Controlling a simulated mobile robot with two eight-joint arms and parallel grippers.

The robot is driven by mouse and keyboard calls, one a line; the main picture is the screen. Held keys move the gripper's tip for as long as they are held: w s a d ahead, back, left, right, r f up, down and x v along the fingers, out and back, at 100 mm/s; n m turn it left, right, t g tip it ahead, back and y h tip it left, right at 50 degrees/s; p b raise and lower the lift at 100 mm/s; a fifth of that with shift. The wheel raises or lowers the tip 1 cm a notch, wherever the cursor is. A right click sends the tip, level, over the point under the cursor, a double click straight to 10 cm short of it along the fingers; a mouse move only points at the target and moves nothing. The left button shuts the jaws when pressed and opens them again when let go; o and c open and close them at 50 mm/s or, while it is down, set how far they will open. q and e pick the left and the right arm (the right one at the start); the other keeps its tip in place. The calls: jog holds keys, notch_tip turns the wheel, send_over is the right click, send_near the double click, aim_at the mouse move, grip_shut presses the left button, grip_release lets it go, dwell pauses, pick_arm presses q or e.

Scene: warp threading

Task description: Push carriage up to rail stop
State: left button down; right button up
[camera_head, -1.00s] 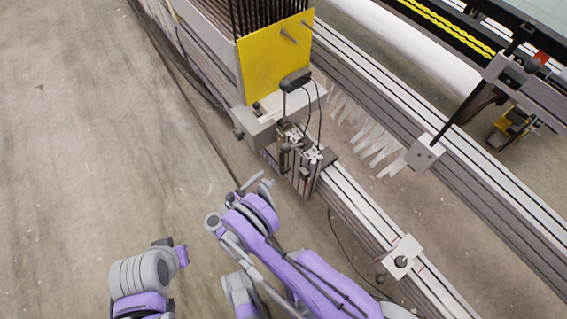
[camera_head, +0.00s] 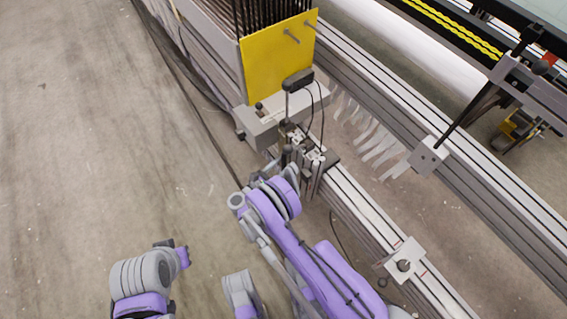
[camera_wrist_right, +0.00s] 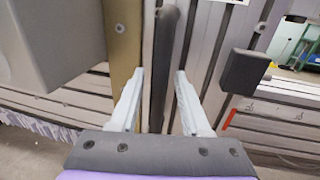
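The carriage (camera_head: 310,162) is a small metal assembly with dark upright parts and cables. It sits on the pale rail, just below the grey block and yellow plate in the head view. A white block with a black knob, which looks like the rail stop (camera_head: 405,260), is farther down the rail, apart from the carriage. My right gripper (camera_head: 276,168) is at the carriage's left side. In the right wrist view its two pale fingers (camera_wrist_right: 160,88) are spread, with a dark upright bar (camera_wrist_right: 164,60) showing between them. I cannot tell if they touch it. My left gripper does not show.
A yellow plate (camera_head: 278,60) stands on a grey block at the rail's upper end. Open concrete floor (camera_head: 90,150) lies to the left.

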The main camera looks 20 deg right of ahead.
grip_shut()
dwell(1.2)
